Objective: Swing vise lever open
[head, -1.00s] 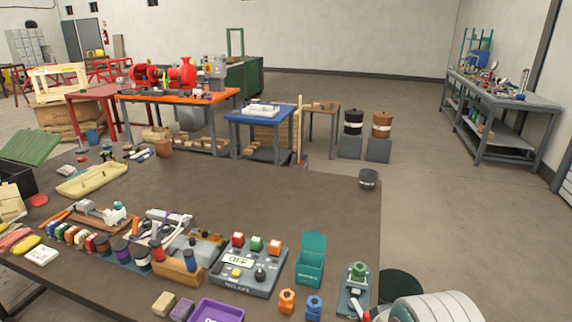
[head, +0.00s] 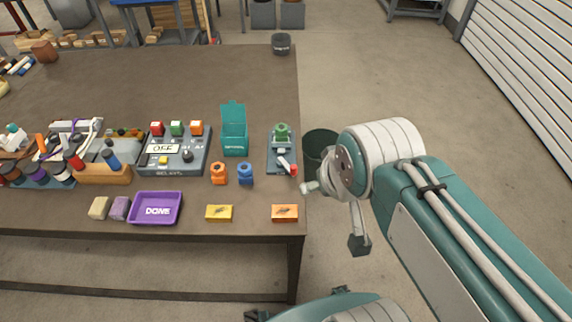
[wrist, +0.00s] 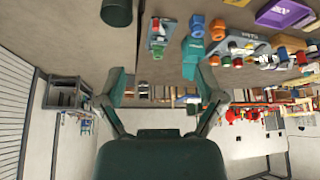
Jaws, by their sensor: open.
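The small vise (head: 270,160) stands on a grey-blue base near the right edge of the brown table. A green knob-like part (head: 281,130) sits at its far end. The lever (head: 286,166), pale with a red tip, lies at the near side and points down and right. The vise also shows in the wrist view (wrist: 153,44), upside down near the top. My gripper (wrist: 162,84) is open and empty, with its two dark green fingers apart. In the head view my arm stands right of the vise, off the table edge, and does not touch it.
A dark green bin (head: 318,143) stands beside the table edge, close to my arm. A teal box (head: 234,140), orange (head: 218,174) and blue (head: 245,174) parts and an orange card (head: 285,213) lie near the vise. The floor at the right is clear.

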